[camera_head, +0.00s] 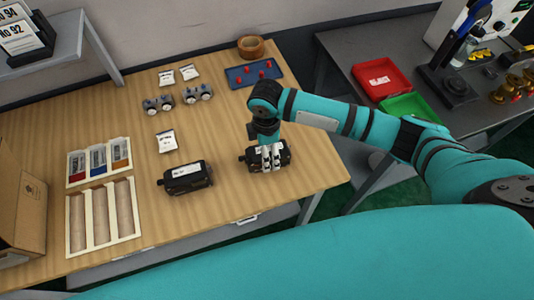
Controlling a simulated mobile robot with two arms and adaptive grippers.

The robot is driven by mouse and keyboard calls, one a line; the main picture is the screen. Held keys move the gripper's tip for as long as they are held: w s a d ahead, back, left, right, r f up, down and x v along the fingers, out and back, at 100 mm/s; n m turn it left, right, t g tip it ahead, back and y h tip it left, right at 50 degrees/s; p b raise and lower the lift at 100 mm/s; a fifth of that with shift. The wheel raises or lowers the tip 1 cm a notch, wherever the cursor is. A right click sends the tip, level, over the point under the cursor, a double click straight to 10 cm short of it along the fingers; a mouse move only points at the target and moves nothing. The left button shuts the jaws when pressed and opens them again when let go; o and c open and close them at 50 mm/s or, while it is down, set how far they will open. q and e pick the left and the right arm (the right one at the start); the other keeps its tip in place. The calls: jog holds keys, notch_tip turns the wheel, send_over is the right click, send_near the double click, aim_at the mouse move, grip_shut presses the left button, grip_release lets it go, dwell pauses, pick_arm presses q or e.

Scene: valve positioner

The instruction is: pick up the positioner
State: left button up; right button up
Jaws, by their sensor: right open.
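Two black box-shaped positioners with white labels lie on the wooden table. One positioner (187,178) lies free near the front middle of the table. The other positioner (283,154) lies to its right, under my right gripper (267,164). The right gripper points down, and its pale fingers lie over the middle of this positioner and hide part of it. The fingers are open; whether they touch the positioner cannot be told. My left gripper is not in view.
Several white bags lie on the wooden table (225,205), with small metal gauge parts (198,93) among them. A blue tray (254,73) with red parts and a tape roll (251,47) stand behind. Bins (100,215) and a cardboard box (22,215) are at left. Red (381,79) and green trays sit on the grey table.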

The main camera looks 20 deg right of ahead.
jog(key=shift+d+f, duration=0.15)
jog(key=shift+f, duration=1.6)
jog(key=shift+r, duration=0.1)
grip_shut()
